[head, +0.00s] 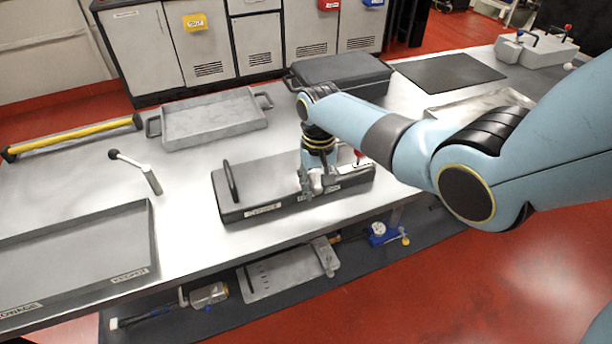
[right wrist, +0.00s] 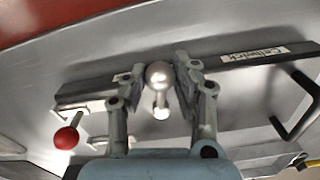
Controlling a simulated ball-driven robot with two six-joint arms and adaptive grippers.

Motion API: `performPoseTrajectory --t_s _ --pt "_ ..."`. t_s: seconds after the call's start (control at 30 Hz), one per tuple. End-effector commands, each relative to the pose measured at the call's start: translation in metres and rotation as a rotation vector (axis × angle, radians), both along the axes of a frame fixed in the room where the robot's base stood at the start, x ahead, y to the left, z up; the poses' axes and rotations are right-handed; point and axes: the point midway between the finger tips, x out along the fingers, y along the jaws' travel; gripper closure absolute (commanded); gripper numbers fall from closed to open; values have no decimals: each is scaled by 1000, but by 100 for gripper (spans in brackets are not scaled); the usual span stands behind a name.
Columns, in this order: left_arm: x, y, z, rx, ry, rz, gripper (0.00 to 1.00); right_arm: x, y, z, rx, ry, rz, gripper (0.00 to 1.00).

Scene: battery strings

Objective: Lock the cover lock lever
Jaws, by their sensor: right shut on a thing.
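A dark grey flat box with a cover (head: 265,180) lies at the front of the table in the head view, with a black handle (head: 231,181) at its left end. My right gripper (head: 315,188) is over its front edge, pointing down. In the right wrist view, a silver ball-ended lever (right wrist: 159,75) stands between the fingers of my right gripper (right wrist: 159,82), which is shut on it. A second lever with a red knob (right wrist: 66,138) is at the left; the knob also shows behind the gripper in the head view (head: 362,154). My left gripper is out of view.
A grey tray (head: 215,122), a yellow bar (head: 75,138), a loose black-and-white lever tool (head: 137,169) and a large open tray (head: 75,250) lie to the left. A black case (head: 343,68) stands behind. Bare table surrounds the box's left side.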

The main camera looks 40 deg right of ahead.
Motion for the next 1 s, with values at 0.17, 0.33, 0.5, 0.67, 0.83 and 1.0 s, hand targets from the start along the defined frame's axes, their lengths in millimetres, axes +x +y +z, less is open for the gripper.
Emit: performPoseTrajectory --t_s 0.17,0.33,0.5,0.67,0.83,1.0 --pt "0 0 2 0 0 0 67 -1 -4 0 -2 0 40 100" --pt "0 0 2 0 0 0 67 -1 -4 0 -2 0 43 100" --pt "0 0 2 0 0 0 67 -2 -4 0 -2 0 51 100" --pt "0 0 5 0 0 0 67 -3 -9 1 -2 1 112 100" --pt "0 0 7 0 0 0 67 -5 -14 1 -1 0 191 100" --pt "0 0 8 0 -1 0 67 -6 -19 0 -2 0 251 100"
